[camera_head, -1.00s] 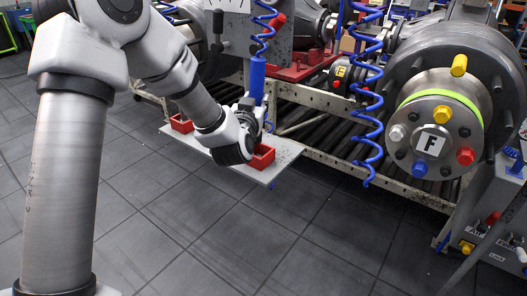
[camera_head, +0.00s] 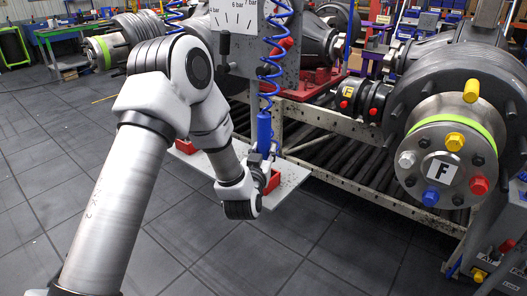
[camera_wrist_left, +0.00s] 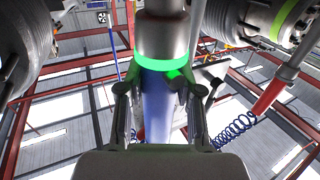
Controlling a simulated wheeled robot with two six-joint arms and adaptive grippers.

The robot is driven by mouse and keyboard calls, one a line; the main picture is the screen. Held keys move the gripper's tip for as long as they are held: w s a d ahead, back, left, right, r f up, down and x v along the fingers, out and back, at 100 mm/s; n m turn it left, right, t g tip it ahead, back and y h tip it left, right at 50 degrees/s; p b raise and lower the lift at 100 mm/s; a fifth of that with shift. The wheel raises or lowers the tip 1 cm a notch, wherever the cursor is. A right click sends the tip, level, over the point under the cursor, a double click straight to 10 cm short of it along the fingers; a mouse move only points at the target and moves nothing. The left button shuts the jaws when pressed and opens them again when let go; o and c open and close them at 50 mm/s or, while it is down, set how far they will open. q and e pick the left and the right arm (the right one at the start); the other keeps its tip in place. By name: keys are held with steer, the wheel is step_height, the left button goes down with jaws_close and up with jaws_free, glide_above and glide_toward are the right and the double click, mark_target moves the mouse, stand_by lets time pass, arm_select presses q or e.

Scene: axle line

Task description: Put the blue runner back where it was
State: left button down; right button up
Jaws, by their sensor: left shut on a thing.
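The blue runner (camera_head: 264,131) is a slim blue cylinder, upright under a blue coiled hose (camera_head: 271,65) in the head view. My left gripper (camera_head: 261,160) is shut on it above the light shelf plate (camera_head: 292,188). In the left wrist view the runner (camera_wrist_left: 157,108) stands between the two fingers of my left gripper (camera_wrist_left: 157,92), below a grey metal collar with a glowing green ring (camera_wrist_left: 165,60). A red holder (camera_head: 273,181) on the plate is partly hidden by the gripper. The runner's lower end is hidden, so I cannot tell whether it touches the holder. My right gripper is not in view.
Another red holder (camera_head: 186,146) sits at the plate's left part. A grey gauge panel (camera_head: 243,45) rises behind the hose. The dark tiled floor in front is clear.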

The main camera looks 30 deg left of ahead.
arm_select(q)
steer(key=shift+r, duration=0.1)
steer(key=c, duration=0.8)
jaws_free()
steer(key=shift+o, duration=0.2)
